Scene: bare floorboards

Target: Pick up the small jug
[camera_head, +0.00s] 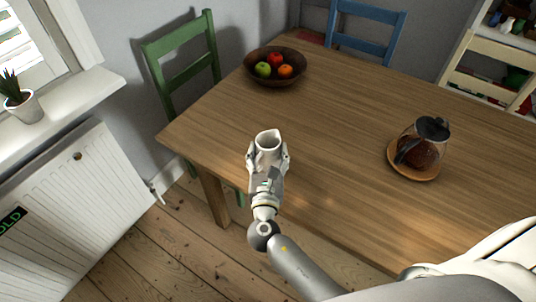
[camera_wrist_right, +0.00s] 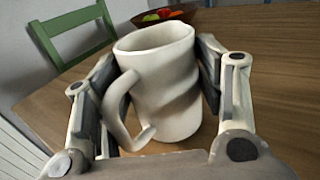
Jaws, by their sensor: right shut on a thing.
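The small jug (camera_head: 268,141) is white, with a handle and a wide open top. In the head view it is at the near left edge of the wooden table. My right gripper (camera_head: 267,158) is shut on it, with one finger on each side. In the right wrist view the jug (camera_wrist_right: 165,85) stands upright between the fingers of the right gripper (camera_wrist_right: 155,90), its handle toward the camera at the left. The gripper hides the jug's lower part in the head view, and I cannot tell whether its base touches the table. My left gripper is not in view.
A dark bowl of fruit (camera_head: 251,75) stands at the far left of the table (camera_head: 340,120). A glass coffee pot (camera_head: 424,145) sits on a wooden coaster (camera_head: 398,167) at the right. Green (camera_head: 183,72) and blue (camera_head: 365,43) chairs stand by the table. The table's middle is clear.

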